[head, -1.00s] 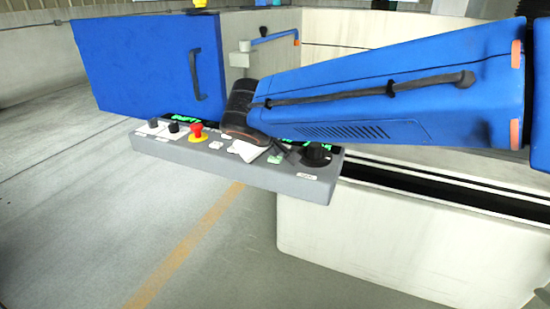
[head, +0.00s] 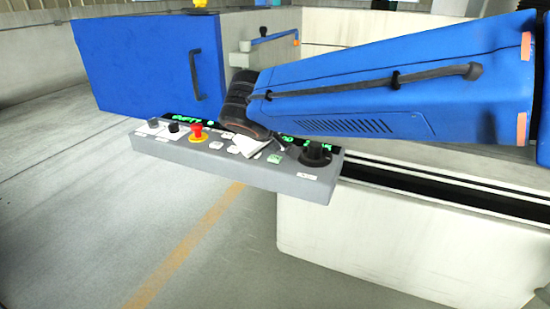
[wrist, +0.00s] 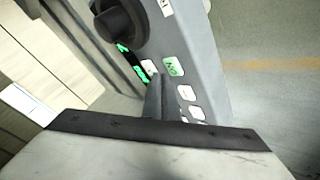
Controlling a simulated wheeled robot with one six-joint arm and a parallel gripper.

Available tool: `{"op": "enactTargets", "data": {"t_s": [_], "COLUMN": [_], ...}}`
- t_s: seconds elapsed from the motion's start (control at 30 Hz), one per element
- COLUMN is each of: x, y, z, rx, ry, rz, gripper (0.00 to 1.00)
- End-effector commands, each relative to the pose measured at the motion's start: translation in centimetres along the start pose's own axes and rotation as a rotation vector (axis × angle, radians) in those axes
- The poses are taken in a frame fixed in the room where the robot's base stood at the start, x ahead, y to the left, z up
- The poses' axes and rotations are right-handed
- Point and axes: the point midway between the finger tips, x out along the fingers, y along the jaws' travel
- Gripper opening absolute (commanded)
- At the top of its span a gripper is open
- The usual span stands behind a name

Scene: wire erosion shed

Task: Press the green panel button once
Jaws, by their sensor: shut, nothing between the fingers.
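The green panel button (head: 275,158) is on the front of the grey control panel (head: 240,175), left of the large black knob (head: 316,153). The wrist view shows the green button (wrist: 173,66) unobstructed, with a pale marking on it. My gripper (head: 281,146) is over the panel, just behind the green button in the head view. In the wrist view my shut, empty fingers (wrist: 157,84) end just left of and below the button. Whether the tips touch the panel I cannot tell.
Several white buttons (wrist: 185,93) are close to my fingers. A red emergency stop (head: 197,132) on a yellow base and small black knobs (head: 174,127) are further left. A blue door (head: 140,65) stands behind the panel. The floor in front is clear.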

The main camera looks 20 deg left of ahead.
Motion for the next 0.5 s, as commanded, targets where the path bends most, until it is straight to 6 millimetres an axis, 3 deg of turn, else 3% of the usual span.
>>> {"op": "enactTargets", "data": {"t_s": [0.5], "x": [-0.53], "y": [0.36], "z": [-0.42], "rx": [0.002], "ry": [0.001], "rz": [-0.001], "gripper": [0.0]}}
